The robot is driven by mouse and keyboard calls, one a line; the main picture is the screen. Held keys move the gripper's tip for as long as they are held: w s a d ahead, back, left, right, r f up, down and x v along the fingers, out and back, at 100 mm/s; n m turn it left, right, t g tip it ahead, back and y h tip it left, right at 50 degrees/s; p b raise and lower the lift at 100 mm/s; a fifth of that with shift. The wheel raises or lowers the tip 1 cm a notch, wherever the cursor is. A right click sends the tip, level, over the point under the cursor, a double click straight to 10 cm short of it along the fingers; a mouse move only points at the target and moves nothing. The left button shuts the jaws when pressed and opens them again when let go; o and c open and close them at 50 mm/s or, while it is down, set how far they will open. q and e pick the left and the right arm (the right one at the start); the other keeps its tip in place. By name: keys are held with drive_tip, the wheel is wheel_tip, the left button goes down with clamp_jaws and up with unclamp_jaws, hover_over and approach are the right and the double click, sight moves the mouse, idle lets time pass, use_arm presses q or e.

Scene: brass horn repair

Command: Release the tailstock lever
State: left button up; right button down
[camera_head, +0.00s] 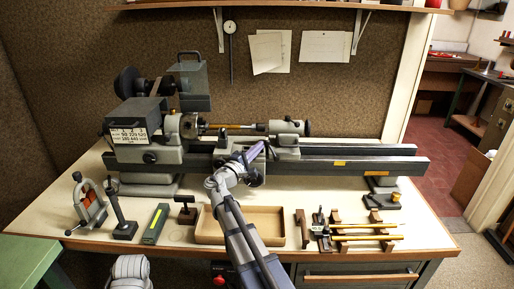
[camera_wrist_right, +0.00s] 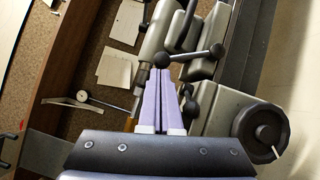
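The grey tailstock (camera_head: 287,138) sits on the lathe bed at the right of the work, and also shows in the right wrist view (camera_wrist_right: 200,65). In that view the tailstock lever (camera_wrist_right: 190,55) is a grey bar between dark ball ends. My right gripper (camera_head: 262,146) is in front of the tailstock. Its lavender fingers (camera_wrist_right: 161,74) lie close together, with their tips at the lever's left ball. The ball shows just beyond the tips, and I see no clear grip around it. In the head view the gripper partly hides the lever.
The headstock (camera_head: 150,150) and a brass-coloured rod (camera_head: 225,126) lie left of the tailstock. A black-rimmed handwheel (camera_wrist_right: 262,130) is close to my right fingers. A shallow wooden tray (camera_head: 275,212), a stand (camera_head: 122,222) and a rack of rods (camera_head: 365,237) occupy the bench front.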

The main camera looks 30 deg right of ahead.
use_arm(q)
wheel_tip(320, 180, up, 13)
drive_tip(key=p, duration=1.3)
drive_tip(key=shift+r, duration=0.15)
use_arm(e)
drive_tip(key=s+d+r+m+g+y, duration=0.1)
drive_tip(key=s+d+r+m+y, duration=0.2)
drive_tip(key=d+m, duration=0.4)
drive_tip(key=s+y, duration=0.1)
drive_tip(key=y, duration=0.1)
drive_tip(key=shift+s+m+y, duration=0.15)
drive_tip(key=shift+m+y, duration=0.15)
drive_tip(key=shift+s+r, duration=0.1)
drive_tip(key=shift+s, duration=0.05)
